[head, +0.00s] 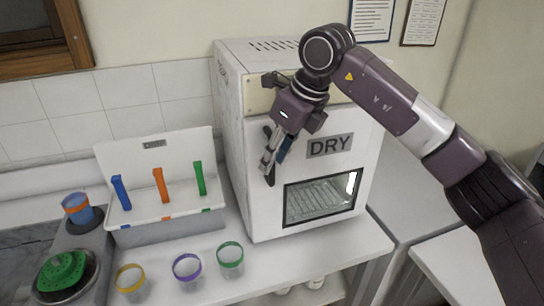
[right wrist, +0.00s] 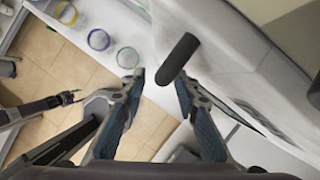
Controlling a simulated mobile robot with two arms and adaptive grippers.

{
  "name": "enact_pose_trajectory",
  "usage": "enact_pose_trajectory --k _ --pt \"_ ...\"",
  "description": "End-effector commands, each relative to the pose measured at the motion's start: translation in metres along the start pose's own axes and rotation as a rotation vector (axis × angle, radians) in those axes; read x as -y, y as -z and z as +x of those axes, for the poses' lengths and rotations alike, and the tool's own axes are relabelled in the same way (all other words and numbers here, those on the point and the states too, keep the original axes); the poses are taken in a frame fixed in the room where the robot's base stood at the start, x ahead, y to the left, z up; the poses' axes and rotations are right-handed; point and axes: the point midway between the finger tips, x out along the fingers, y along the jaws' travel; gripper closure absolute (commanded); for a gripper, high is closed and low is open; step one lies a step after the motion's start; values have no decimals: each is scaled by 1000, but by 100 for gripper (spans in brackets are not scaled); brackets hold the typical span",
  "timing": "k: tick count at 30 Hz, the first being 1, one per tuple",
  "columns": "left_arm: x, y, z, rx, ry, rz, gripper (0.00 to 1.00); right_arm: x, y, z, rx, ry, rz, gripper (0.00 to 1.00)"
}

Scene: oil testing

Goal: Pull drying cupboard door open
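The white drying cupboard (head: 231,150) stands on the counter, with a DRY label and a small window on its front door (head: 330,172). The door looks closed. A dark upright handle (head: 269,171) is at the door's left side. My right gripper (head: 273,163) is in front of the door at the handle, partly covering it. In the right wrist view, the black handle (right wrist: 178,58) lies ahead of the gap between the two spread fingers, nearer the right one; contact is not clear. My left gripper (right wrist: 70,97) shows small in that view, its opening unclear.
A white box (head: 170,230) with blue, orange and green upright pieces stands left of the cupboard. Yellow, purple and green-rimmed cups (head: 230,262) stand on the counter in front. A device with a green top (head: 60,272) is at far left.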

Motion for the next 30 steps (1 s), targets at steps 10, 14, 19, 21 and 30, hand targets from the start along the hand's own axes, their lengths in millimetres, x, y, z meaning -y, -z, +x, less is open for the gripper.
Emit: enact_pose_trajectory --k 10,14,19,21,30 --pt "3 17 -7 -22 3 0 60 0 0 19 1 0 0 71" --pt "4 29 -7 -41 4 0 60 0 0 19 1 0 0 71" --pt "4 26 -7 -37 4 0 60 0 0 19 1 0 0 90" --pt "3 24 -7 -33 4 0 60 0 0 19 1 0 0 98" --pt "2 14 -7 -19 2 0 60 0 0 18 2 1 0 100"
